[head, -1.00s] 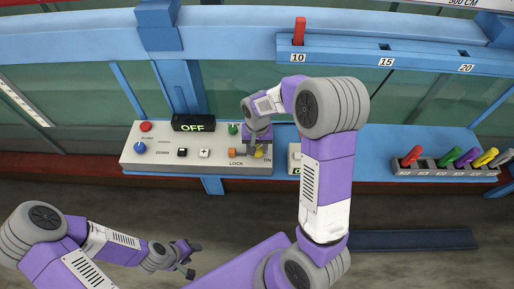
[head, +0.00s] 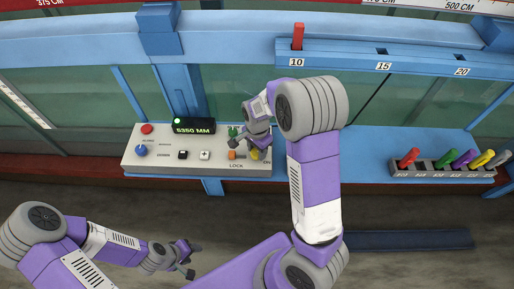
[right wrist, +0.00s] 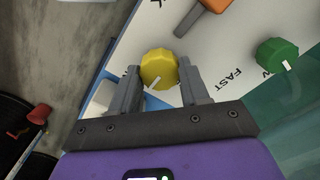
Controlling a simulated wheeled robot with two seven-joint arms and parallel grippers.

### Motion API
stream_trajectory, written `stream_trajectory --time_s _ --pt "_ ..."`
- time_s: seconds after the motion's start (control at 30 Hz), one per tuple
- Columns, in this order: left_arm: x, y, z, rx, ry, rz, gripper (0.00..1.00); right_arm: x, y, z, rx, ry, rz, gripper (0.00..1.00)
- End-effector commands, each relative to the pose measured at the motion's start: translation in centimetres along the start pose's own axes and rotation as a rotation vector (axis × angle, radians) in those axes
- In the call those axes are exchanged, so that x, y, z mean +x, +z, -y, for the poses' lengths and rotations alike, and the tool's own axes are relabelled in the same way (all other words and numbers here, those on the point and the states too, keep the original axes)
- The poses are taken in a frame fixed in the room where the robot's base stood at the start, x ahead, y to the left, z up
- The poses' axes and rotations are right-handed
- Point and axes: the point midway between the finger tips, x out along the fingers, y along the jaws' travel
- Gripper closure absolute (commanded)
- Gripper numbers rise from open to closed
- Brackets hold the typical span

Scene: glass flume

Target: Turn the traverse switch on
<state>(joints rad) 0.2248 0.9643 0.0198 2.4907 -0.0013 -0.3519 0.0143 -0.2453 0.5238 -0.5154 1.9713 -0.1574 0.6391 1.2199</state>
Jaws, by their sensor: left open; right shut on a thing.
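The grey control panel (head: 148,164) is on the blue rail at centre left in the head view. The yellow knob (right wrist: 158,67) is on it near its right end; my right gripper (right wrist: 160,84) has a finger on each side of it and is shut on it. In the head view the right gripper (head: 258,150) mostly covers the knob. The display (head: 194,128) reads 5350 MM, with a lit green lamp (head: 177,121). My left gripper (head: 187,258) is open and empty, low in front of the flume.
The panel also has a green knob (head: 233,132), an orange lever (head: 232,154), a red button (head: 147,129) and a blue knob (head: 141,150). A rack (head: 440,171) of coloured handles stands at right. A red peg (head: 298,37) stands at mark 10.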

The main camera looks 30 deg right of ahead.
Motion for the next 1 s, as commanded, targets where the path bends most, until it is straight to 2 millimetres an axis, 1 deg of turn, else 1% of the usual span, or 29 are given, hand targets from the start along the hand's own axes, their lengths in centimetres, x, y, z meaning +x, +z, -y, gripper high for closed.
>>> stream_trajectory --time_s 0.27,0.63,0.67,0.8,0.83,1.0 --pt "-0.25 0.01 -0.09 0.0 0.0 0.0 0.49 -0.1 -0.05 0.09 0.051 -0.003 -0.001 0.85" --pt "-0.24 0.02 -0.09 0.0 0.0 0.0 0.49 -0.09 -0.06 0.09 0.056 -0.004 -0.001 0.85" --pt "-0.24 0.01 -0.09 0.0 0.0 0.0 0.49 -0.09 -0.06 0.09 0.056 -0.004 -0.001 0.53" --pt "-0.24 0.01 -0.09 0.0 0.0 0.0 0.49 -0.07 -0.05 0.07 0.055 -0.003 -0.001 0.32" --pt "-0.24 0.01 -0.09 0.0 0.0 0.0 0.49 -0.06 -0.04 0.06 0.055 -0.003 -0.001 0.29" --pt "-0.23 0.01 -0.09 0.0 0.0 0.0 0.49 -0.03 -0.02 0.03 0.053 -0.001 0.0 0.29"
